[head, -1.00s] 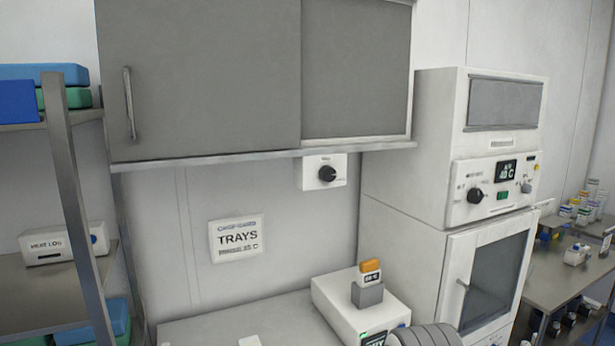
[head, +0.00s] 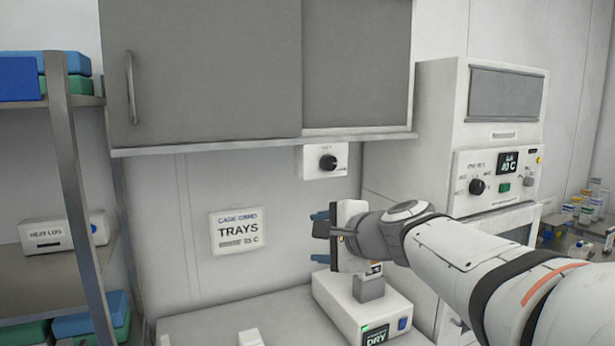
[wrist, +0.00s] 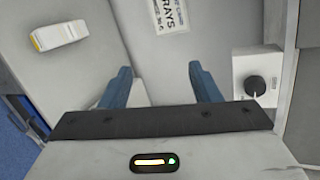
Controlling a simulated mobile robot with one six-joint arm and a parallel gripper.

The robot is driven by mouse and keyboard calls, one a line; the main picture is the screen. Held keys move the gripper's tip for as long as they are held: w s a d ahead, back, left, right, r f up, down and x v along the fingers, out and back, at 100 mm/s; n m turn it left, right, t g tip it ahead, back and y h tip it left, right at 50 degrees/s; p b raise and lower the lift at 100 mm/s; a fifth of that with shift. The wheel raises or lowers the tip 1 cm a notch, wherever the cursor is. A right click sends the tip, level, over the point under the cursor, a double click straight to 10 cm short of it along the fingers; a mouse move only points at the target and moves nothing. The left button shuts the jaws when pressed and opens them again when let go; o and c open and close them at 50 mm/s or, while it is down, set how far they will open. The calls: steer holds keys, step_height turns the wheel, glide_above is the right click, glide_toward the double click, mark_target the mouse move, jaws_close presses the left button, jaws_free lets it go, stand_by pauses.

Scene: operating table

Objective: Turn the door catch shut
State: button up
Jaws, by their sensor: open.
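A black round knob (head: 328,162), which looks like the door catch, sits on a small white box (head: 312,163) under the grey sliding-door cabinet (head: 200,75). In the wrist view the knob (wrist: 255,87) is at the right, with a white mark at its lower edge. My gripper (head: 319,236) is below the knob in the head view, in front of the wall. Its blue fingers are spread and empty in the wrist view (wrist: 160,75), with the knob outside them to the right. My gripper and the knob are apart.
A TRAYS sign (head: 237,231) hangs on the wall left of my gripper. A white device (head: 340,306) with a grey block (head: 369,287) stands below it on the counter. A white oven cabinet (head: 435,110) with its own knob is at right. Shelving (head: 62,160) stands left.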

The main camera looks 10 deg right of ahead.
mark_target(331, 165)
steer(key=w+d+r+m+t+h+b, duration=0.1)
steer(key=w+d+r+m+t+h, duration=0.1)
steer(key=w+d+r+m+t, duration=0.6)
steer(key=w+a+m+g, duration=0.1)
steer(key=w, duration=0.2)
steer(key=w+a+r+m, duration=0.1)
steer(key=w, duration=0.1)
steer(key=w+m+g+p, duration=0.1)
steer(key=w, duration=0.2)
steer(key=shift+w+a+r+g, duration=0.3)
steer(key=shift+a, duration=0.1)
steer(key=shift+c, duration=0.4)
steer(key=c, duration=0.9)
